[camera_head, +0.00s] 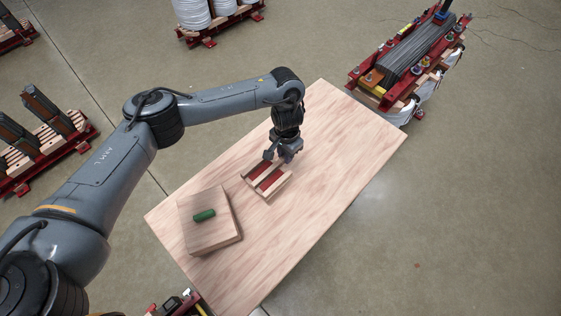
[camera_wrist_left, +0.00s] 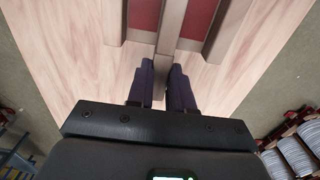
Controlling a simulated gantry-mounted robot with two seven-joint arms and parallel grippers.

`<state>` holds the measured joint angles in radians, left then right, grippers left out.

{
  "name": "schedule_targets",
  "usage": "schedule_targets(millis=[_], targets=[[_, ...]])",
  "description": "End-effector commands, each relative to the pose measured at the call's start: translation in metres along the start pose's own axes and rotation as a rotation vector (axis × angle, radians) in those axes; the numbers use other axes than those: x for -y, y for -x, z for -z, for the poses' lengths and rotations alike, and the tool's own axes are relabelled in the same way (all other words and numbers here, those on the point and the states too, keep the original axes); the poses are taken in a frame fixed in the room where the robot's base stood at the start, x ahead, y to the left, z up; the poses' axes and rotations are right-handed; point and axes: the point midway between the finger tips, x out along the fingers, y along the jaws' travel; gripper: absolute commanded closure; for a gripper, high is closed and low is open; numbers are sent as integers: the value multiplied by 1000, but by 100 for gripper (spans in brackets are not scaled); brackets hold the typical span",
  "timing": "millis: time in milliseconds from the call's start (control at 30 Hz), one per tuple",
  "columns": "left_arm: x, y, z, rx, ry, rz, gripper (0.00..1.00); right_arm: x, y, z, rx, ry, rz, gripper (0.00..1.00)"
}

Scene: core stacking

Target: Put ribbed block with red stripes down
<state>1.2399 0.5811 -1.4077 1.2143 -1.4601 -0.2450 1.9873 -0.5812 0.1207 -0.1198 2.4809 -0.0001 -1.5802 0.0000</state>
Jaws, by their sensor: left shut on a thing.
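The ribbed block with red stripes (camera_head: 264,180) is at the middle of the wooden table, with pale wooden ribs and red strips between them. In the left wrist view the block (camera_wrist_left: 202,20) shows at the top, its middle rib running down between my fingers. My left gripper (camera_head: 279,153) is at the block's far end, shut on that rib. It also shows in the left wrist view (camera_wrist_left: 164,88), one finger on each side of the rib. I cannot tell whether the block touches the table. My right gripper is not in view.
The wooden table (camera_head: 330,130) has free room at its far right and front right. A red rack (camera_head: 415,60) with dark bars stands beyond the table's far right corner.

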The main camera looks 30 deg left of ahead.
Motion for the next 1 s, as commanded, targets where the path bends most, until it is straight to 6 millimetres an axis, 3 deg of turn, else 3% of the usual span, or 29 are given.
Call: schedule_targets(millis=[200, 367, 667, 1000], targets=[[20, -12, -1, -1, 0, 0, 100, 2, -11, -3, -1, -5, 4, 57], [22, -18, -1, 0, -1, -1, 100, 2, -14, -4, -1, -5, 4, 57], [22, -53, -1, 1, 0, -1, 100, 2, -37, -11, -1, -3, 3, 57], [22, -53, -1, -1, -1, -1, 100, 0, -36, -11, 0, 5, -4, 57]])
